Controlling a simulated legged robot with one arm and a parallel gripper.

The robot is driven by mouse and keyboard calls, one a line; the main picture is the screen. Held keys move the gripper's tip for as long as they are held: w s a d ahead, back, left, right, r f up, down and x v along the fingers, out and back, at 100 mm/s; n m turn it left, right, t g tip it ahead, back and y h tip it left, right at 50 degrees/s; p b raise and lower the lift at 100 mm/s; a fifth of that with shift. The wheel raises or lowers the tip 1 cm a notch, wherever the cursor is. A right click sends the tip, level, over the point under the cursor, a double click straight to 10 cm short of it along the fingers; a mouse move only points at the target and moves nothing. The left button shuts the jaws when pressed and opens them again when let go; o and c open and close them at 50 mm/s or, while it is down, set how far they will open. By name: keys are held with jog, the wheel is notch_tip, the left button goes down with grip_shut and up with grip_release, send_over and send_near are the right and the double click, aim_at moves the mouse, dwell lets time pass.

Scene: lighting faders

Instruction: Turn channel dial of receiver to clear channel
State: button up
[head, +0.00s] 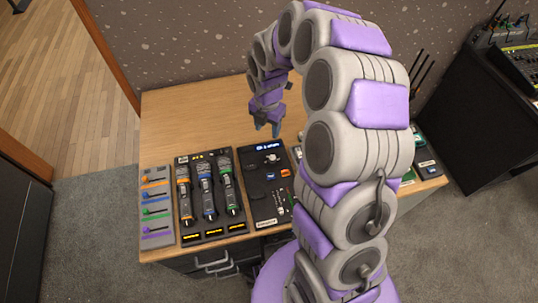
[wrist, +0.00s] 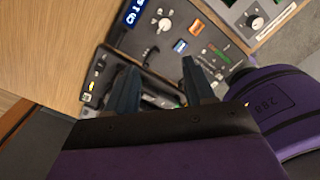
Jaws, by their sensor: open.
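The receiver (head: 259,180) is a dark panel on the desk with a lit blue display (head: 266,148) along its far edge. A pale round dial (wrist: 163,24) sits beside the display. Its exact pointer setting is too small to read. My gripper (head: 269,130) is open and empty, above the far edge of the receiver. In the wrist view its two dark fingers (wrist: 157,72) are apart and short of the dial, touching nothing that I can see.
Left of the receiver stand a rack with several handheld units (head: 208,195) and a grey fader panel (head: 156,205). Another panel with a dial (wrist: 255,22) lies to the right, mostly behind my arm in the head view. The desk's back left (head: 185,115) is bare.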

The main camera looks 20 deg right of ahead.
jog(key=b, duration=0.2)
send_near(273, 157)
jog(key=f, duration=0.3)
jog(key=a+f+b, duration=0.1)
jog(key=f, duration=0.2)
jog(key=shift+a+f+b, duration=0.2)
jog(key=shift+f+b, duration=0.1)
jog(key=shift+f, duration=0.05)
jog(key=shift+d+f, duration=1)
jog(key=shift+d, duration=0.2)
jog(key=shift+a, duration=0.5)
jog(key=shift+c, duration=0.2)
jog(key=shift+a, duration=0.5)
jog(key=c, duration=0.3)
jog(key=shift+c, duration=0.8)
jog(key=shift+d, duration=0.55)
jog(key=c, duration=0.3)
grip_shut()
